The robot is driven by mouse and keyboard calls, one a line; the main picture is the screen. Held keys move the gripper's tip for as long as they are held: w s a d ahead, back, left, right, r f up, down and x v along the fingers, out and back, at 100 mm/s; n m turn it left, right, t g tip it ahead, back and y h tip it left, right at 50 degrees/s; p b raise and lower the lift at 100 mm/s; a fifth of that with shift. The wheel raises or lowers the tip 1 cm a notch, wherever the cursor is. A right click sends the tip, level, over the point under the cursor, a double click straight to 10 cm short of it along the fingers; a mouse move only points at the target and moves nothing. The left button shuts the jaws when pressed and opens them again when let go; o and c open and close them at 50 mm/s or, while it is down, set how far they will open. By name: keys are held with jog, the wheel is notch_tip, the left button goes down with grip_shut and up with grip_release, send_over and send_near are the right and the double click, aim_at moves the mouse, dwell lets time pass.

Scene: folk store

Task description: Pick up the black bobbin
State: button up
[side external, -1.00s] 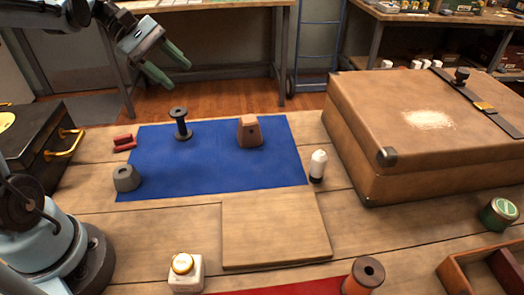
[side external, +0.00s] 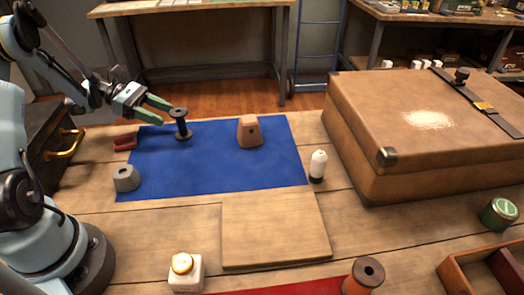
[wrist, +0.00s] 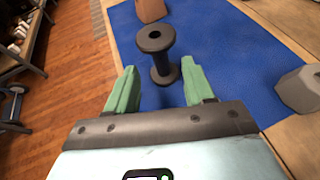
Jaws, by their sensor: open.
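The black bobbin (side external: 180,124) stands upright near the far left part of the blue mat (side external: 215,175). My gripper (side external: 163,112) is open, with green fingers, just left of the bobbin in the side view. In the wrist view, the bobbin (wrist: 158,55) stands just ahead of the two fingertips of my gripper (wrist: 160,82), centred between them. Nothing is held. I cannot tell whether a finger touches the bobbin.
A brown block (side external: 250,131) and a grey block (side external: 126,179) stand on the mat. A red object (side external: 124,143) lies by its left edge. A white bottle (side external: 318,166) and large brown case (side external: 420,120) are to the right. Mat's middle is clear.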

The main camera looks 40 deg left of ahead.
aim_at(187, 136)
jog(key=x, duration=0.7)
jog(key=shift+w+d+f, duration=0.1)
jog(key=shift+w+d, duration=0.05)
jog(key=shift+d, duration=0.1)
jog(key=shift+c, duration=0.2)
grip_shut()
